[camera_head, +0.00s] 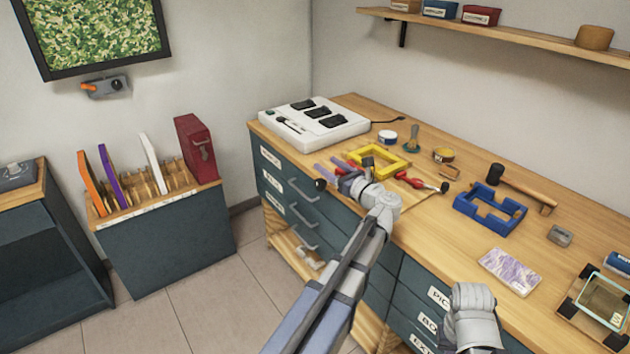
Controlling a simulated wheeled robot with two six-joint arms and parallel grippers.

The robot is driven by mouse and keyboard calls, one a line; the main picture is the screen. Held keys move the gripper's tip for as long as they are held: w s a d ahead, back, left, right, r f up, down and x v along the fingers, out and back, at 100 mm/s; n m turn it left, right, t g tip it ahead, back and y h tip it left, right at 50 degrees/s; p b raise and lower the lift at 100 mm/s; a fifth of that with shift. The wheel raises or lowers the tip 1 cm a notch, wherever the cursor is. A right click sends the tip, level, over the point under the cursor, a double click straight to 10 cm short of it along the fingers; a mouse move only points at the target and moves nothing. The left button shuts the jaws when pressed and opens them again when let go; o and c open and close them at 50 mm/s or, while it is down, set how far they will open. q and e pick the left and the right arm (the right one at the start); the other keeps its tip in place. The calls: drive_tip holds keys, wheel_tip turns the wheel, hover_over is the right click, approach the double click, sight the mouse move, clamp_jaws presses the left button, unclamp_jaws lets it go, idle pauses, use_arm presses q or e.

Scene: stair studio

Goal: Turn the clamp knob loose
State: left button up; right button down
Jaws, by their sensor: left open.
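My left gripper (329,167) reaches over the front edge of the wooden workbench (420,225), its fingers apart. A small round black knob (320,184) shows at the bench's front edge, just below the fingertips. It may be the clamp knob; what it is fixed to is hidden behind my gripper. A red tool (410,180) lies just right of my left wrist, with a second black round end (444,187) beside it. I cannot tell whether these are one piece. On the right, a grey joint of my right arm shows low in the view; its gripper is not seen.
A yellow frame (398,163) and a white charger-like box (315,125) lie behind my gripper. A blue frame (490,208), a mallet (520,185) and a patterned card (510,271) lie further right. Drawers front the bench. A slotted rack (150,205) stands left.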

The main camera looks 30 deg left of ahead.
sight(324, 187)
use_arm(q)
wheel_tip(324, 187, down, 9)
drive_tip(key=b, duration=0.8)
drive_tip(key=shift+w, duration=0.15)
drive_tip(key=x, duration=0.7)
drive_tip(key=shift+w+a, duration=0.15)
drive_tip(key=shift+a, duration=0.2)
drive_tip(key=c, duration=0.7)
clamp_jaws()
